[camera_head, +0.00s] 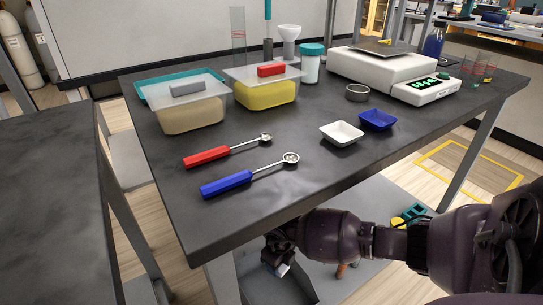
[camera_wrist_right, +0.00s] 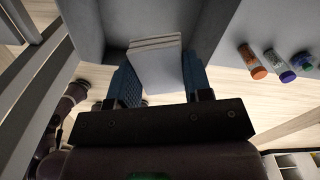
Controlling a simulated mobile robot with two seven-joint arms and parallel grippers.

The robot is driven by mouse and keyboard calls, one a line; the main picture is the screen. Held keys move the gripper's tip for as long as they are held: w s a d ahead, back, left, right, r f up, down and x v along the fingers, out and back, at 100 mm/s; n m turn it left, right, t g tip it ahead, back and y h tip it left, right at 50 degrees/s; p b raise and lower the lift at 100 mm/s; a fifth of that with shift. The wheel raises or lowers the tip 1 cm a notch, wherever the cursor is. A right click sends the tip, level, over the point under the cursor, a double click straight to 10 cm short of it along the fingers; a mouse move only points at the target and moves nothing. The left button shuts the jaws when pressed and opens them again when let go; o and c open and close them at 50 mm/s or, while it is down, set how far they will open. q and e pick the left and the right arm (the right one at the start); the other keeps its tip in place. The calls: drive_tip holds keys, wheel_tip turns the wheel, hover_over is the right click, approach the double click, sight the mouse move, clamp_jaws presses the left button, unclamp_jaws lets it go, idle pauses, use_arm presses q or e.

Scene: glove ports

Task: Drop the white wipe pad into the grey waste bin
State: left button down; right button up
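The white wipe pad (camera_wrist_right: 156,64) shows in the right wrist view as a pale, layered block between the two blue fingers of my right gripper (camera_wrist_right: 160,84). The fingers touch or nearly touch both sides, and the pad looks held. In the head view my right gripper (camera_head: 280,262) is low, beyond the black table's near edge, with a small white patch at its tips. Grey walls (camera_wrist_right: 92,30) surround the space past the pad in the wrist view; I cannot tell whether they are the grey waste bin. My left gripper is in neither view.
The black table (camera_head: 240,215) carries red and blue spoons (camera_head: 225,182), lidded tubs (camera_head: 188,108), white and blue weighing dishes (camera_head: 342,133) and a scale (camera_head: 385,68). Capped vials (camera_wrist_right: 252,62) lie to the right in the wrist view. Another dark table (camera_head: 45,200) stands left.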

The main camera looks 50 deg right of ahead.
drive_tip(key=o, duration=0.5)
drive_tip(key=shift+r, duration=0.5)
use_arm(q)
drive_tip(key=p, duration=0.2)
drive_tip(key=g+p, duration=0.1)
drive_tip(key=p, duration=0.1)
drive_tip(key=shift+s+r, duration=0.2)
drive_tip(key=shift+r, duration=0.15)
use_arm(e)
wheel_tip(320, 180, up, 10)
drive_tip(key=shift+s+f, duration=0.1)
drive_tip(key=shift+f, duration=0.05)
